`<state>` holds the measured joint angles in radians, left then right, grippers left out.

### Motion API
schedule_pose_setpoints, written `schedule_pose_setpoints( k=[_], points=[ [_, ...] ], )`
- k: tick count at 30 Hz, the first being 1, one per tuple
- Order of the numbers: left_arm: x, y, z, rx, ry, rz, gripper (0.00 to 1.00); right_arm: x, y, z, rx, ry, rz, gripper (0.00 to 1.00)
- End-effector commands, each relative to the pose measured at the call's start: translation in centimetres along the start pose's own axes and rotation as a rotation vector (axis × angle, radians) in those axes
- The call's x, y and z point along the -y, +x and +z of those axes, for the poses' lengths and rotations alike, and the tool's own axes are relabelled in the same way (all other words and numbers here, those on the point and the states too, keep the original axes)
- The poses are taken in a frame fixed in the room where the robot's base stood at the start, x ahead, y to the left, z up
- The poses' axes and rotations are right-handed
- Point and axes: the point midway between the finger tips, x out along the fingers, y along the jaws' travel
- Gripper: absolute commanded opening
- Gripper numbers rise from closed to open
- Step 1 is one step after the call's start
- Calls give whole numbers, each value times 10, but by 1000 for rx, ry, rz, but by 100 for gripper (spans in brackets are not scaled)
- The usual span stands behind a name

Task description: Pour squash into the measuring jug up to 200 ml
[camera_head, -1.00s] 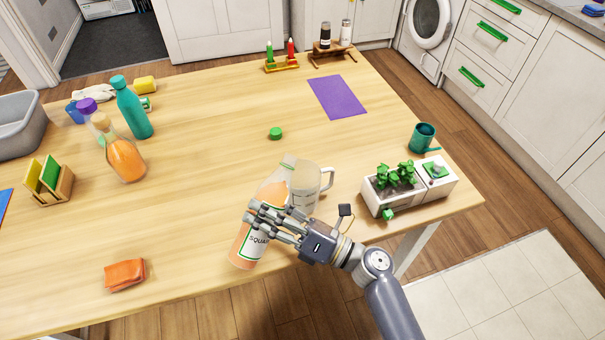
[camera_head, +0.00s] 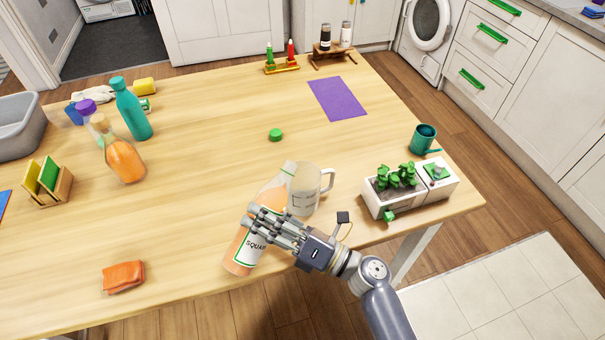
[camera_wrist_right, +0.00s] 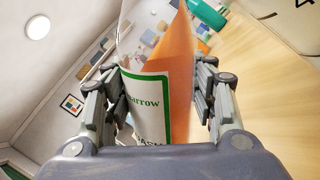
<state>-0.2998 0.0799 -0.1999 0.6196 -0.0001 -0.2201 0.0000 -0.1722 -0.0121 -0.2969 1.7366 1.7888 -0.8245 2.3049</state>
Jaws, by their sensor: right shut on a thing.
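The squash bottle (camera_head: 243,254) holds orange liquid and has a white label with a green border. My right gripper (camera_head: 265,230) is shut around its middle and holds it tilted, with its neck up and to the right in the head view. The bottle also shows between the fingers (camera_wrist_right: 160,100) in the right wrist view. The clear measuring jug (camera_head: 304,190) stands upright on the table with its handle to the right. The bottle's mouth overlaps the jug's rim in the head view. I cannot make out a liquid level in the jug. My left gripper is not in view.
A green cap (camera_head: 275,134) lies behind the jug. A planter (camera_head: 408,198) stands to the right, near the table's edge. An orange cloth (camera_head: 123,277) lies at the front left. Several bottles, including a teal one (camera_head: 133,110), stand at the left. The table's middle is mostly clear.

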Motion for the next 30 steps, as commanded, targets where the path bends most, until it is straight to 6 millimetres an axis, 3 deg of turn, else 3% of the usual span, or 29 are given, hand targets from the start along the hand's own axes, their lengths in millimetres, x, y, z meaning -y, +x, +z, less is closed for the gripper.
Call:
schedule_pose_setpoints(
  k=[30],
  points=[
    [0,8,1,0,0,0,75,2,0,-9,31,109,4,9]
  ],
)
